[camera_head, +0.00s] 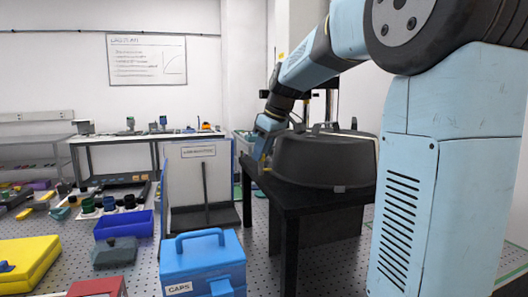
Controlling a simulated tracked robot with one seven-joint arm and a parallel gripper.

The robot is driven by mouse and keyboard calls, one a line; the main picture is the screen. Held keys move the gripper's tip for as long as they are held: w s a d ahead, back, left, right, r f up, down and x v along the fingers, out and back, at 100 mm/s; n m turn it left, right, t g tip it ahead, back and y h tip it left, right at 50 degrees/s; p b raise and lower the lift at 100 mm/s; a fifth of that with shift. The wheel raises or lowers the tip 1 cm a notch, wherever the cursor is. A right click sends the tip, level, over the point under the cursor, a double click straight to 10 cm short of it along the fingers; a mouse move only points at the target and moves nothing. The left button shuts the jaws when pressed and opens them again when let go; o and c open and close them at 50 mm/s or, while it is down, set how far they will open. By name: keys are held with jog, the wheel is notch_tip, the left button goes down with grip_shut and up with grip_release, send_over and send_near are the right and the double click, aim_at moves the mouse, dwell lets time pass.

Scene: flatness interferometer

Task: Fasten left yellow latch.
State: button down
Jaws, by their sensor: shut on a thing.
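A large dark grey round cover (318,160) sits on a black table (309,190). My arm reaches over from the right, and my gripper (261,152) is at the left side of the cover, low by the table's edge. A small yellow piece (264,157), which looks like the left latch, shows at the fingertips. My gripper is shut on it, though the fingers are small and partly hidden. I cannot tell the latch's exact position from this view.
A blue case (203,262) labelled CAPS stands in front, left of the table. A blue bin (124,224) and a yellow case (27,262) are at left. The perforated floor between case and table is clear.

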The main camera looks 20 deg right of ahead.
jog(key=shift+d+n+g, duration=0.1)
jog(key=shift+n+g, duration=0.2)
jog(key=shift+n, duration=0.3)
jog(key=c, duration=0.9)
grip_release()
jog(key=shift+c, duration=0.2)
jog(key=shift+r, duration=0.15)
jog(key=v, duration=1.3)
jog(key=shift+d, duration=0.25)
jog(key=shift+s+r, duration=0.15)
